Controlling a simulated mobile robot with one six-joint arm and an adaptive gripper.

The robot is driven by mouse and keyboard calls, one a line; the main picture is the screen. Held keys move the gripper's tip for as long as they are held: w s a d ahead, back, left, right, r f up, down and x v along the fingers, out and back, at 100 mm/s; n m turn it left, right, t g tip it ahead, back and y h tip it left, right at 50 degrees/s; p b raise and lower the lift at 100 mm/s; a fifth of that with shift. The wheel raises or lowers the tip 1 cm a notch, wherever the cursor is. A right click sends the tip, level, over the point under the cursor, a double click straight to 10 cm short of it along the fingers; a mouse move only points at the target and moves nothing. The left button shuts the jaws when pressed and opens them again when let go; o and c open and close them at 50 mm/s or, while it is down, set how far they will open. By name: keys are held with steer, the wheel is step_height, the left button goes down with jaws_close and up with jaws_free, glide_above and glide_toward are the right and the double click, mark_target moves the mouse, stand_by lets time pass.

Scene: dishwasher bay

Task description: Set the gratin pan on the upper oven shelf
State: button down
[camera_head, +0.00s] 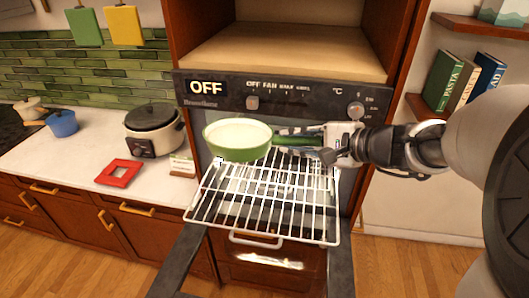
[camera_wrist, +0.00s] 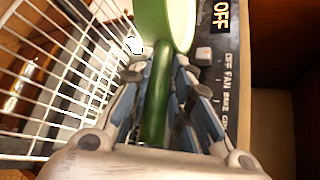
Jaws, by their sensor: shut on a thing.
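The gratin pan (camera_head: 237,141) is green outside with a pale inside and a green handle. My gripper (camera_head: 318,142) is shut on its handle, coming from the right, and holds the pan level in front of the oven's control panel. In the head view the pan is over the back left part of a white wire shelf (camera_head: 262,222), which is pulled out of the open oven. The wrist view shows the green handle (camera_wrist: 156,108) between the fingers (camera_wrist: 158,95) and part of the pan (camera_wrist: 165,18). Whether the pan touches anything cannot be told.
The oven door (camera_head: 180,262) is folded down beneath the shelf. The control panel (camera_head: 290,92) reads OFF. A counter at left holds a rice cooker (camera_head: 153,130), a red trivet (camera_head: 119,173) and a blue pot (camera_head: 62,124). Bookshelves (camera_head: 480,28) stand at right.

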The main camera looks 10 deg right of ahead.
step_height(320, 180, down, 20)
steer(key=b, duration=0.4)
steer(key=shift+s+r, duration=0.15)
steer(key=shift+r, duration=0.1)
steer(key=c, duration=1.8)
jaws_free()
steer(key=shift+f, duration=0.1)
steer(key=shift+c, duration=0.2)
steer(key=shift+o, duration=0.4)
steer(key=shift+s, duration=0.1)
steer(key=p+v, duration=0.1)
steer(key=v, duration=1.1)
